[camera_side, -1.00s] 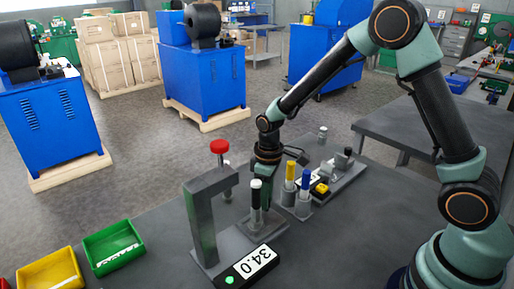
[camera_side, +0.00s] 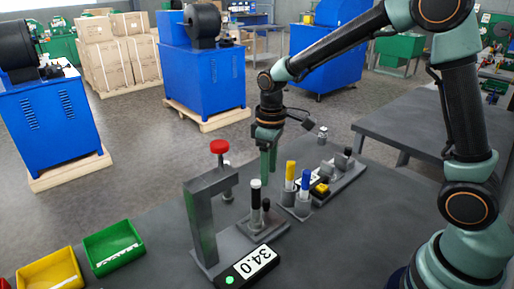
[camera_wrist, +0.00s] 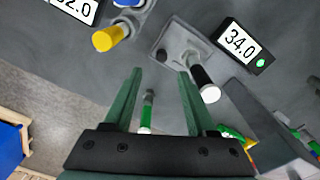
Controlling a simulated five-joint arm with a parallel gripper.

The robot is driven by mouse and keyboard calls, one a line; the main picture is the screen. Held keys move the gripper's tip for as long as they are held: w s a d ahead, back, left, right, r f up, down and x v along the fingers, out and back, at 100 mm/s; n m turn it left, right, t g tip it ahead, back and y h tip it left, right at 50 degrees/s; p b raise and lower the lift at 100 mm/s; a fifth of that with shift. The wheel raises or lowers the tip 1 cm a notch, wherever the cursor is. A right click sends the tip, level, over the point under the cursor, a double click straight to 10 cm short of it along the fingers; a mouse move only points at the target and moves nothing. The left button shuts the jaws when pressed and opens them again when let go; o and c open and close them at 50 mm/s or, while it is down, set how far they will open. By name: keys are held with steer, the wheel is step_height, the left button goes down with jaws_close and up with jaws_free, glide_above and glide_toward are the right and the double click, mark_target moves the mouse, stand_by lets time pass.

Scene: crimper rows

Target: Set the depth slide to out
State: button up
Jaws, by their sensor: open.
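No part is labelled as the depth slide, and I cannot tell which piece it is. A grey base plate (camera_side: 277,231) carries a black handle with a white end (camera_side: 256,196) and a small dark knob (camera_side: 266,204); the handle also shows in the wrist view (camera_wrist: 204,82). A display (camera_side: 250,266) beside the plate reads 34.0, as in the wrist view (camera_wrist: 242,44). My gripper (camera_side: 268,172) points down, above and behind the plate in the side view. In the wrist view its green fingers (camera_wrist: 160,73) are apart with nothing held between them.
A grey frame (camera_side: 205,230) stands left of the plate, with a red knob (camera_side: 220,146) by its top. Yellow (camera_side: 290,172) and blue (camera_side: 305,181) handles stand to the right. Green (camera_side: 115,247) and yellow (camera_side: 50,270) bins sit at the left.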

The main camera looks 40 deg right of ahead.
steer(key=shift+r, duration=1.6)
steer(key=s+d+r+m+t, duration=0.2)
steer(key=s+r, duration=0.2)
steer(key=s, duration=0.2)
steer(key=s+d+r+m+t, duration=0.2)
steer(key=s+r+m+t, duration=0.1)
steer(key=s, duration=0.3)
steer(key=shift+s+r, duration=0.25)
steer(key=shift+r, duration=0.45)
steer(key=shift+c, duration=1.2)
